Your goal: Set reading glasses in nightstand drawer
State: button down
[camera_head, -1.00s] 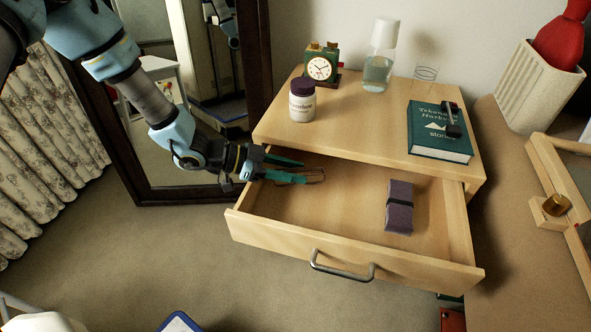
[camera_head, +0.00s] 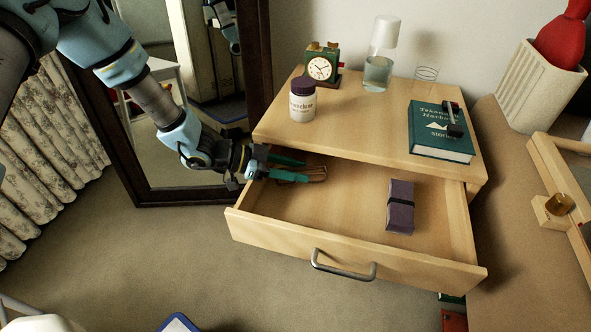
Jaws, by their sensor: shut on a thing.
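The nightstand drawer (camera_head: 345,254) is pulled open, with its bar handle on the front. My gripper (camera_head: 301,171) reaches into the drawer's back left part from the left. Its teal fingers are shut on the reading glasses (camera_head: 319,174), a thin brownish frame that shows at the fingertips. The glasses are small and partly hidden by the fingers, and I cannot tell whether they touch the drawer floor. A dark purple case with a black band (camera_head: 400,207) lies in the drawer's right half.
On the nightstand top (camera_head: 355,115) stand a clock (camera_head: 321,67), a pill bottle (camera_head: 302,100), a carafe (camera_head: 378,72) and a teal book (camera_head: 440,131) with a dark item on it. A framed mirror (camera_head: 135,165) stands close behind my arm. The drawer's middle is clear.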

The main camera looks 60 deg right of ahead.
jog(key=c, duration=0.8)
grip_release()
jog(key=shift+a+f, duration=0.25)
jog(key=shift+f, duration=0.25)
jog(key=shift+c, duration=0.2)
jog(key=o, duration=0.4)
jog(key=shift+a+f, duration=0.1)
jog(key=shift+f, duration=0.05)
jog(key=shift+r, duration=0.45)
jog(key=v, duration=0.4)
jog(key=p+v, duration=0.1)
jog(key=v, duration=0.3)
jog(key=r+p+v, duration=0.1)
jog(key=v, duration=0.3)
jog(key=shift+d, duration=0.3)
